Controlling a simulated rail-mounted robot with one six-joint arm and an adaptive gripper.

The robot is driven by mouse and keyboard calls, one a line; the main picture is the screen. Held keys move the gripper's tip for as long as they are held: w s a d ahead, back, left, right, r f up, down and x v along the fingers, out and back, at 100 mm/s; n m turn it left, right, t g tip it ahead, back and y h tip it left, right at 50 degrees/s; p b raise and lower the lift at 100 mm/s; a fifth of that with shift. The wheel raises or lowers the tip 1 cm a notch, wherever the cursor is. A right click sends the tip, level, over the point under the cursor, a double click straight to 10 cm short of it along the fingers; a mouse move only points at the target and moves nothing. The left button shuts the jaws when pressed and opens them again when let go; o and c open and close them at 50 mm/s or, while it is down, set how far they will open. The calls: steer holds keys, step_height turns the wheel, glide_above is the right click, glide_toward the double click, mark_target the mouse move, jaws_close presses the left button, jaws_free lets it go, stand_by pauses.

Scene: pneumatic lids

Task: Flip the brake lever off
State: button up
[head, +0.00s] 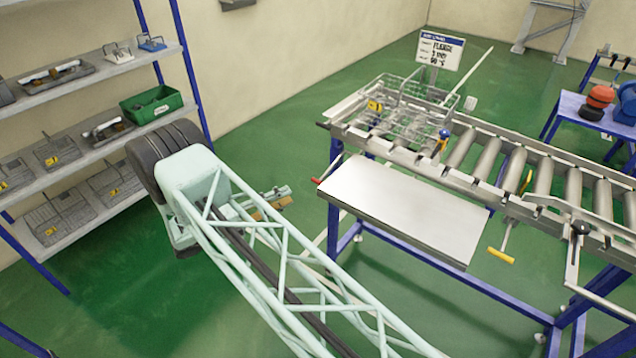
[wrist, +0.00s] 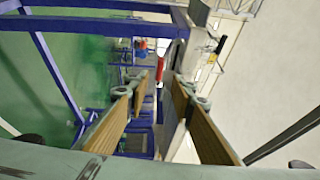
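A red-handled lever (head: 331,168) sticks out at the left end of the roller conveyor frame. In the wrist view its red handle (wrist: 160,69) shows between and beyond my fingertips, apart from them. No label shows whether it is the brake lever. My gripper (wrist: 158,88) is open, with two tan-padded fingers spread and nothing between the pads. In the head view my gripper (head: 272,204) is partly hidden by my arm, left of and below the red handle. A black-knobbed lever (head: 580,229) stands at the conveyor's right, and a yellow-handled one (head: 501,255) hangs below its front.
The roller conveyor (head: 480,150) carries a wire basket (head: 400,110) at its left end. A flat metal shelf (head: 400,210) juts from its front. A loaded shelf rack (head: 90,130) stands at left. Green floor (head: 270,110) between them is clear.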

mark_target(318, 182)
steer(key=shift+b+x, duration=0.6)
steer(key=shift+x, duration=6.25)
steer(key=shift+f, duration=0.1)
jaws_close()
